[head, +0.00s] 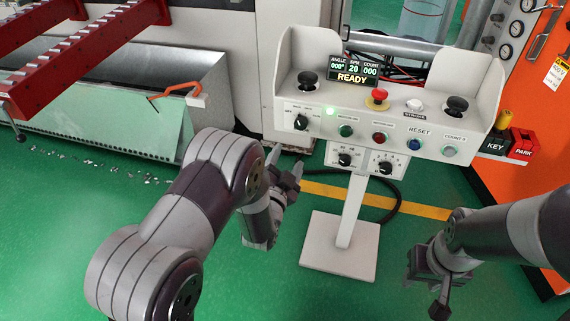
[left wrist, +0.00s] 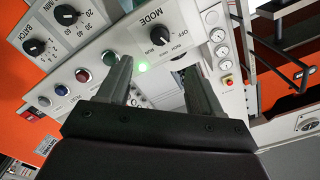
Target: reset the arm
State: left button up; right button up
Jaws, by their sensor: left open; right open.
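The control stand (head: 292,88) is a white console on a post. Its display (head: 353,72) reads READY, angle 000, SPM 20, count 000. The blue button (head: 414,144) sits under the RESET label. My left gripper (head: 285,165) is open and empty, in front of and below the console's left end, apart from it. In the left wrist view its two fingers (left wrist: 158,68) point towards the panel, with the MODE knob (left wrist: 160,35) and a lit green lamp (left wrist: 143,67) beyond. My right gripper (head: 424,288) is open and empty, low at the right, pointing down.
A red mushroom button (head: 377,95) and two black buttons stand on the console top. The console's base plate (head: 340,245) rests on the green floor. An orange machine (head: 512,215) with KEY and PARK blocks is at right. A metal bin (head: 90,125) is at left.

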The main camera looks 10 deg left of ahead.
pick_arm(q)
jog(key=shift+w, duration=0.1)
jog(key=s+f+n+g, duration=0.4)
jog(key=s+f+g, duration=0.5)
jog(key=f+g, duration=0.15)
jog(key=s+a+r+n+g+y, duration=0.15)
jog(key=s+r+g, duration=0.25)
jog(key=s, duration=0.4)
jog(key=s+a+r+n+g+h, duration=0.1)
jog(key=s+a+r+n+g, duration=0.25)
jog(key=s, duration=0.55)
notch_tip(320, 180, up, 24)
jog(key=w+t+p, duration=0.1)
jog(key=p, duration=2)
jog(key=shift+w+r+m, duration=0.15)
jog(key=shift+w+m, duration=0.15)
jog(key=shift+w, duration=0.1)
